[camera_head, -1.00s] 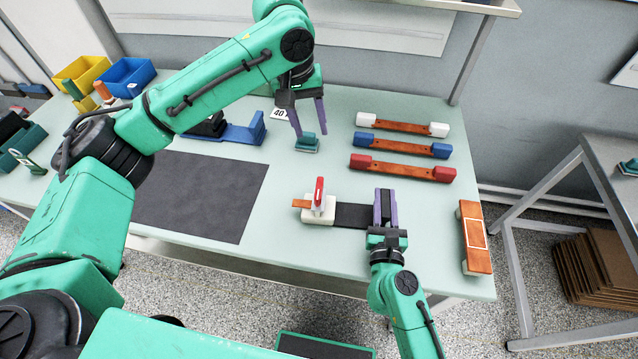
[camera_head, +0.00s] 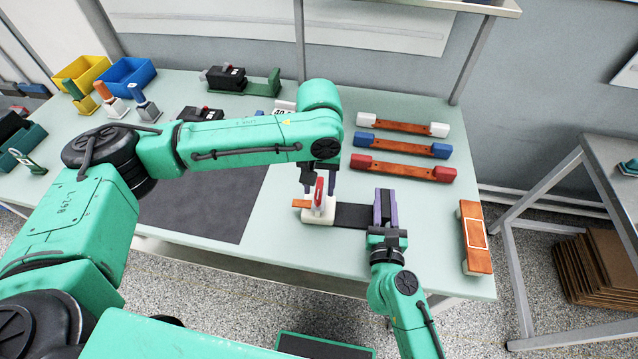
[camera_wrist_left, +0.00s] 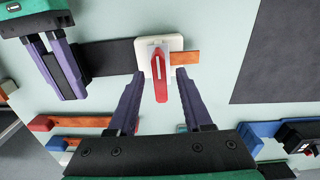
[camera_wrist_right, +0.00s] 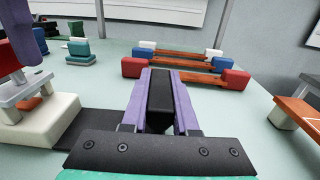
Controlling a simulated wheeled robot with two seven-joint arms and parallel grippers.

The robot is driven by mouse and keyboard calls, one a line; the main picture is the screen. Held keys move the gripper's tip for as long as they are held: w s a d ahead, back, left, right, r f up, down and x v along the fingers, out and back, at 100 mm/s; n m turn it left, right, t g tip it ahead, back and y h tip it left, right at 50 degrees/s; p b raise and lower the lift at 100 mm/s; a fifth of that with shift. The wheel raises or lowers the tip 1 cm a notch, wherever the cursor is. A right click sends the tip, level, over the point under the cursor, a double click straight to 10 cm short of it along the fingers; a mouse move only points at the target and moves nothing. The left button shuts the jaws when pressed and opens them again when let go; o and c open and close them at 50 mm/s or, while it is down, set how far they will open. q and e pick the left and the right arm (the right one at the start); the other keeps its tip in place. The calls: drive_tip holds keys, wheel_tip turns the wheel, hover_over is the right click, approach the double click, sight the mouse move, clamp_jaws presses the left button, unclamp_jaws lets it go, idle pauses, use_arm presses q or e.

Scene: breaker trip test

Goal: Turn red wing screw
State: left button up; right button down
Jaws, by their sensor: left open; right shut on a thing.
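The red wing screw (camera_head: 319,194) stands upright on a white block (camera_head: 318,217) with a copper tab (camera_head: 300,203) at its left. It also shows in the left wrist view (camera_wrist_left: 161,85). My left gripper (camera_head: 320,185) is open, its fingers on either side of the wing screw; I cannot tell whether they touch it. In the left wrist view the gap lies between its tips (camera_wrist_left: 160,75). My right gripper (camera_head: 385,200) is shut on a black piece (camera_wrist_right: 160,90). A flat black strip (camera_head: 352,215) runs from the white block toward it.
Three copper bars with white (camera_head: 438,130), blue (camera_head: 441,151) and red (camera_head: 444,174) ends lie behind my right gripper. A copper-topped block (camera_head: 474,238) lies at the table's right edge. A dark mat (camera_head: 210,215) lies to the left.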

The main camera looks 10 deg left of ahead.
use_arm(q)
clamp_jaws()
drive_tip(key=shift+m, duration=0.3)
